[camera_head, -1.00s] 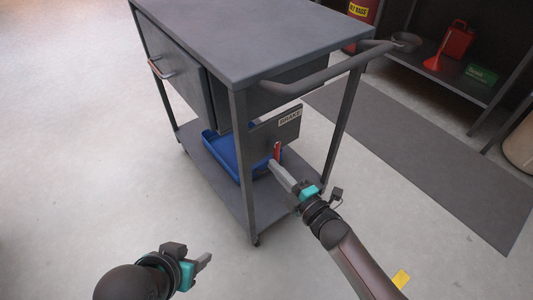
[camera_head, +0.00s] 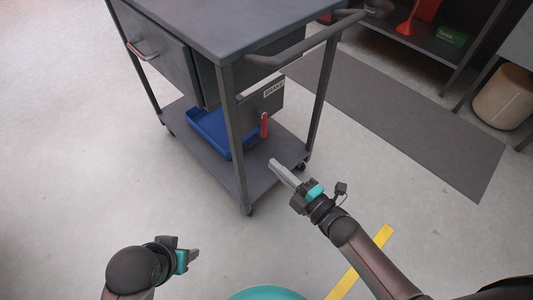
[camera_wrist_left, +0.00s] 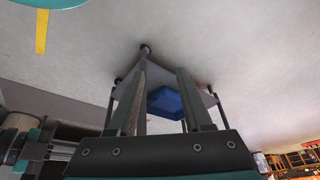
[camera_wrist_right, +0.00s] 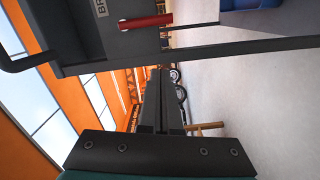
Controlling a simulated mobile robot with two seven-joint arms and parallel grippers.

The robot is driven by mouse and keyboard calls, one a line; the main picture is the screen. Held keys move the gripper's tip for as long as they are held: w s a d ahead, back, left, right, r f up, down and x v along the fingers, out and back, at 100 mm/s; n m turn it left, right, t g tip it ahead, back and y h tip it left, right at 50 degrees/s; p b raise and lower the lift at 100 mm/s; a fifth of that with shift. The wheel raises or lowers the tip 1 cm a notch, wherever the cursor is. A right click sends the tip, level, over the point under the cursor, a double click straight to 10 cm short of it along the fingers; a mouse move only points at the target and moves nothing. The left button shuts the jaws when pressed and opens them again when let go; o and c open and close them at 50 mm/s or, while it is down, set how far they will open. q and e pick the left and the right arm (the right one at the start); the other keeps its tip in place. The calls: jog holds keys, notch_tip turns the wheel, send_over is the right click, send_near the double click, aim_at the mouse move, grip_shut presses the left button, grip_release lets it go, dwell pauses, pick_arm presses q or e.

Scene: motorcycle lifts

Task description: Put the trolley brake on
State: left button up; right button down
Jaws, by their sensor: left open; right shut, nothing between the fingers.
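The grey trolley (camera_head: 235,25) stands ahead of me with a push handle at its right end. Its brake plate, labelled BRAKE (camera_head: 274,90), hangs below the top. The red brake lever (camera_head: 264,125) hangs down at the plate's lower edge; in the right wrist view the red lever (camera_wrist_right: 146,22) is near the top. My right gripper (camera_head: 275,164) is shut and empty, below and a little right of the lever, apart from it.
A blue tray (camera_head: 210,132) lies on the trolley's lower shelf. A dark mat (camera_head: 400,120) lies to the right. A shelf with a red funnel (camera_head: 408,22) and a green box (camera_head: 450,36) stands behind.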

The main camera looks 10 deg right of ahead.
pick_arm(q)
jog(key=shift+f, duration=0.6)
pick_arm(e)
jog(key=shift+v, duration=0.95)
